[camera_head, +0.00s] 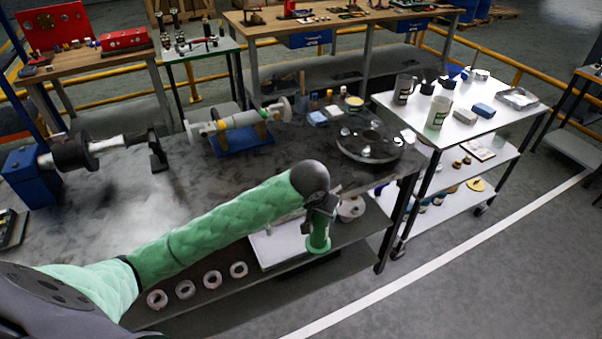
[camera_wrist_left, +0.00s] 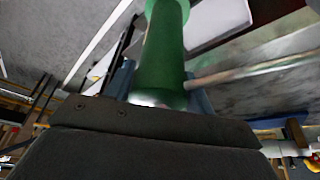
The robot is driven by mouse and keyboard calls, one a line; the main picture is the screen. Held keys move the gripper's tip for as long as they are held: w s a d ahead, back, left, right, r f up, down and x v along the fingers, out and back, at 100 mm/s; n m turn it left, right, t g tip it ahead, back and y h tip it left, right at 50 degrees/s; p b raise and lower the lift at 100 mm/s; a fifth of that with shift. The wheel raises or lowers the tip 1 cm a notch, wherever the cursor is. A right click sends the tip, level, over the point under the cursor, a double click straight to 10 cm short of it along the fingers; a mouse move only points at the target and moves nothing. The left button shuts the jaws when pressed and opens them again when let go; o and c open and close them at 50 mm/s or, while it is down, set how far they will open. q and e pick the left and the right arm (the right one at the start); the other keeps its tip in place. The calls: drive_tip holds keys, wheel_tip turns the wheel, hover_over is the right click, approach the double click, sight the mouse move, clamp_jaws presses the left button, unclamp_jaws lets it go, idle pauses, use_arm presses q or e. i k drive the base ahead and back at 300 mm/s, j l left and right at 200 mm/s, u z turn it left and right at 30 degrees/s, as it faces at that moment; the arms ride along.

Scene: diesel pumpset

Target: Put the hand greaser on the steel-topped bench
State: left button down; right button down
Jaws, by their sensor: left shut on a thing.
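The hand greaser (camera_head: 318,238) is a green cylinder hanging below my left gripper (camera_head: 322,208) in the head view. In the left wrist view the greaser (camera_wrist_left: 162,55) stands between the fingers, with a bare metal rod reaching right. My left gripper is shut on it. The steel-topped bench (camera_head: 125,220) is the long, dark grey, worn bench across the left and middle. My green-sleeved left arm crosses over its front edge, and the greaser appears in front of that edge, outside the top. My right gripper is not in view.
A blue vice-like block with a shaft (camera_head: 30,175), a pump shaft on a blue stand (camera_head: 240,140) and a round flange (camera_head: 370,141) occupy the bench top. Its left middle is bare. A lower shelf holds several rings (camera_head: 212,279). A white trolley (camera_head: 465,122) stands right.

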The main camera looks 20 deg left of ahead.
sight(122, 232)
drive_tip(key=i+l, duration=0.1)
drive_tip(key=l, duration=0.5)
drive_tip(key=l+u, duration=0.1)
drive_tip(key=l, duration=0.55)
drive_tip(key=u, duration=1.6)
drive_tip(key=i+l, duration=0.05)
drive_tip(key=l, duration=0.05)
